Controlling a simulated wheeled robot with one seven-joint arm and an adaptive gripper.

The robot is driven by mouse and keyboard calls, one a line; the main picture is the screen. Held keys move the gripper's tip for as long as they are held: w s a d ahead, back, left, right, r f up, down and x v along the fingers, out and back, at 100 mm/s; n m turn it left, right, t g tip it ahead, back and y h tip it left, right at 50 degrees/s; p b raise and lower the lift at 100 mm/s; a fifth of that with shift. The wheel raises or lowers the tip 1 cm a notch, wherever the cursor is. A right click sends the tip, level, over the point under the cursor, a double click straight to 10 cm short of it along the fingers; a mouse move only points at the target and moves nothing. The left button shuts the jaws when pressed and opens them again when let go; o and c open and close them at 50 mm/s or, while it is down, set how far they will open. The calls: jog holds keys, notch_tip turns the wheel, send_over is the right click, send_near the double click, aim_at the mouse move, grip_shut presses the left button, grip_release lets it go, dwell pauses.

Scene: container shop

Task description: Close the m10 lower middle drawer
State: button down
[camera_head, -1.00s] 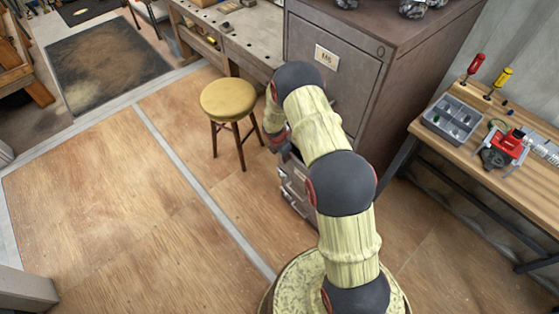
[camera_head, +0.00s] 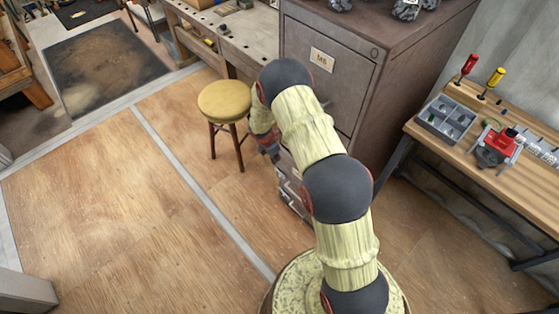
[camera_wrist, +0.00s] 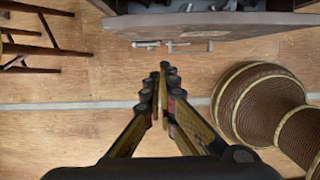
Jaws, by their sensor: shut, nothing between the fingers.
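The grey-brown metal cabinet (camera_head: 340,85) stands at the upper middle of the head view, with a label on its upper drawer front. Low on it a drawer (camera_head: 290,188) stands out, partly hidden by my arm. In the wrist view the open drawer (camera_wrist: 220,25) spans the top, with small items inside and a metal handle (camera_wrist: 175,45) on its front. My gripper (camera_wrist: 165,68) is shut and empty, its fingertips just below the handle in the picture. Contact is not visible. My arm hides the fingertips in the head view.
A yellow-topped stool (camera_head: 225,100) stands left of the cabinet; its legs (camera_wrist: 35,40) show in the wrist view. A workbench (camera_head: 225,38) is behind it. A wooden table (camera_head: 470,145) with tools is at right. The floor (camera_head: 120,200) at left is clear.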

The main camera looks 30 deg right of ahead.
jog(key=s+a+r+h+b, duration=0.1)
jog(key=s+a+r+b, duration=0.15)
jog(key=s+r, duration=0.4)
jog(key=w+d+f+b, duration=0.2)
jog(key=d+f+b, duration=0.3)
jog(key=d+f, duration=0.3)
jog(key=shift+f+h, duration=0.3)
jog(key=shift+f, duration=0.8)
